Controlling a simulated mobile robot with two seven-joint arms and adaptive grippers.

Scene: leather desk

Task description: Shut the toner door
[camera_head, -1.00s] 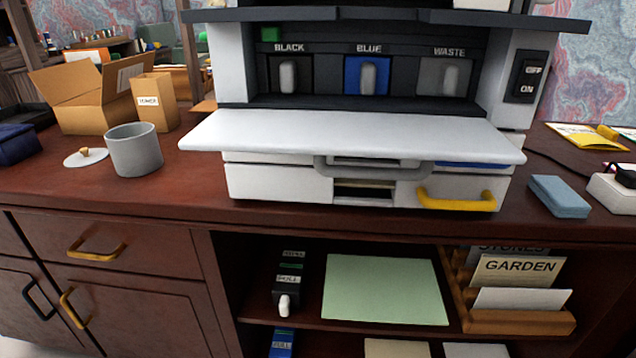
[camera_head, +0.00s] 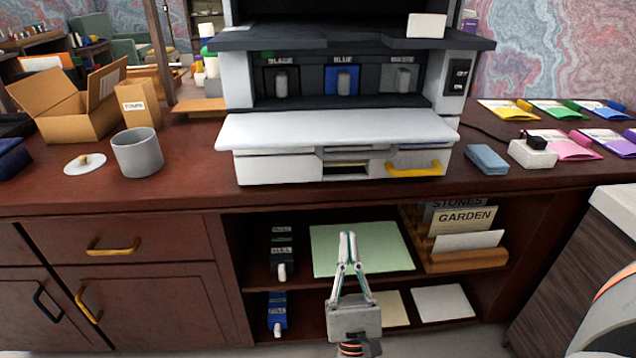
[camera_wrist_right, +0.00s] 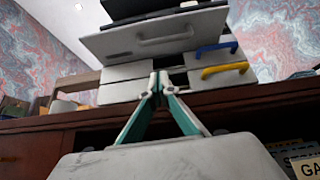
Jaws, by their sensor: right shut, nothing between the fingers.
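The toner door (camera_head: 335,128) is a white panel on the printer's front. It is open, folded down and sticking out below the toner bay. Behind it the black, blue and waste cartridges (camera_head: 344,80) stand exposed. My right gripper (camera_head: 348,236) is shut and empty, in front of the open shelf and below the printer. In the right wrist view the door's underside (camera_wrist_right: 150,36) with its grey handle (camera_wrist_right: 165,38) shows above the closed fingertips (camera_wrist_right: 158,78). The fingers look apart from the door. My left gripper is not in view.
The printer has a yellow drawer handle (camera_head: 414,170). A grey cup (camera_head: 137,152), a lid (camera_head: 85,164) and cardboard boxes (camera_head: 80,110) stand left of it. A blue block (camera_head: 487,160) and coloured folders (camera_head: 505,110) lie right. A green sheet (camera_head: 390,250) lies on the shelf.

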